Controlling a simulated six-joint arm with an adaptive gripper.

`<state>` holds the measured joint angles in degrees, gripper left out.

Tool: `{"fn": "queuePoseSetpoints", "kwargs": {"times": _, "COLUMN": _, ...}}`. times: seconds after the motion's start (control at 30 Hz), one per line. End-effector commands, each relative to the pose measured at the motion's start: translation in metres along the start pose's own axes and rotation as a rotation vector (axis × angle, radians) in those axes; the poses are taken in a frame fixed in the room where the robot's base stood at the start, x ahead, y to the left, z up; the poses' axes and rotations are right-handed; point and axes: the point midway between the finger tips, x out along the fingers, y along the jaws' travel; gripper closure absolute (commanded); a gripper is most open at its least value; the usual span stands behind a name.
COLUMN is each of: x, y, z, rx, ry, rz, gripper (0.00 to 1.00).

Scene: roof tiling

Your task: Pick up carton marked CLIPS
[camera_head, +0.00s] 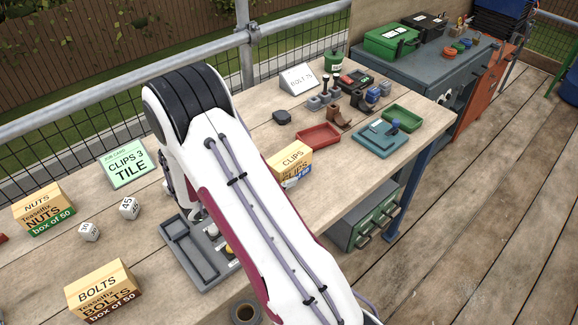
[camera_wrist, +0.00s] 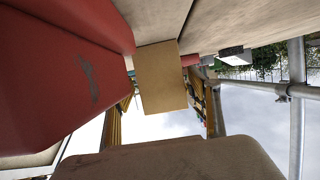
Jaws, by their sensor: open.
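The carton marked CLIPS (camera_head: 291,158) is a tan box with a blue band low on its front. In the head view it stands on the wooden bench just right of my forearm, which partly covers it. In the wrist view a plain tan carton face (camera_wrist: 160,85), seemingly the same carton, is in the middle. My gripper (camera_wrist: 162,90) is open, its yellow-and-dark fingers seeming to lie on either side of this face. Contact cannot be told. In the head view my forearm hides the gripper.
A red tray (camera_head: 319,136) lies just behind the carton. The NUTS carton (camera_head: 43,206), BOLTS carton (camera_head: 103,290) and CLIPS 3 TILE card (camera_head: 128,165) are on the left. A grey tray (camera_head: 181,249) lies beside my arm. A large red surface (camera_wrist: 60,70) fills the wrist view's left.

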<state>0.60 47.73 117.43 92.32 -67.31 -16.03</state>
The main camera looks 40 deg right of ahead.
Motion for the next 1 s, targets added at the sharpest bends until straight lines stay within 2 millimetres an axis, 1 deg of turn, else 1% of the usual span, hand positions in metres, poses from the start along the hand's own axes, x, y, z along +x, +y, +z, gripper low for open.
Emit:
{"fn": "queuePoseSetpoints", "kwargs": {"times": 0.27, "x": 0.000, "y": 0.000, "z": 0.000, "rx": -0.001, "ry": 0.000, "rz": -0.001, "gripper": 0.39}}
{"fn": "queuePoseSetpoints", "kwargs": {"times": 0.43, "x": 0.006, "y": -0.001, "z": -0.001, "rx": -0.001, "ry": 0.000, "rz": 0.000, "gripper": 0.39}}
{"fn": "queuePoseSetpoints", "kwargs": {"times": 0.57, "x": 0.017, "y": -0.001, "z": -0.003, "rx": -0.001, "ry": 0.000, "rz": 0.003, "gripper": 0.39}}
{"fn": "queuePoseSetpoints", "kwargs": {"times": 0.8, "x": 0.042, "y": -0.003, "z": -0.005, "rx": 0.000, "ry": -0.001, "rz": 0.002, "gripper": 0.39}}
{"fn": "queuePoseSetpoints", "kwargs": {"times": 1.0, "x": 0.052, "y": -0.003, "z": -0.005, "rx": -0.001, "ry": -0.001, "rz": 0.000, "gripper": 0.39}}
